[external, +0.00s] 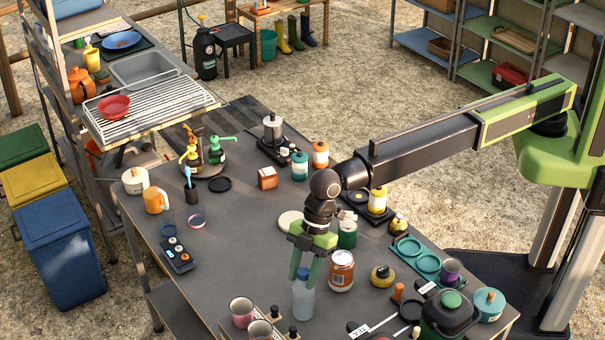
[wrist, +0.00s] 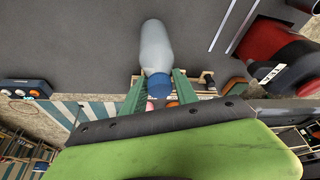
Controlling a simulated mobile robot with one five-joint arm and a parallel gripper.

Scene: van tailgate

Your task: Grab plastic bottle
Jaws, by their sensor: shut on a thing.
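The plastic bottle (external: 303,302) is pale and translucent with a blue cap, near the front middle of the dark table (external: 215,255). My gripper (external: 306,270) comes down over it from above, with its green fingers on either side of the bottle's top. In the wrist view the bottle (wrist: 156,50) shows between the green fingers (wrist: 157,92), its blue cap toward the gripper body. The gripper is shut on the bottle. I cannot tell whether the bottle's base touches the table.
An orange-labelled jar (external: 341,270) stands close to the right of the bottle. Pinkish cups (external: 242,312) stand to its left at the front. A black lidded pot (external: 447,315) and teal dishes (external: 415,260) are at the right. The table's left middle is fairly clear.

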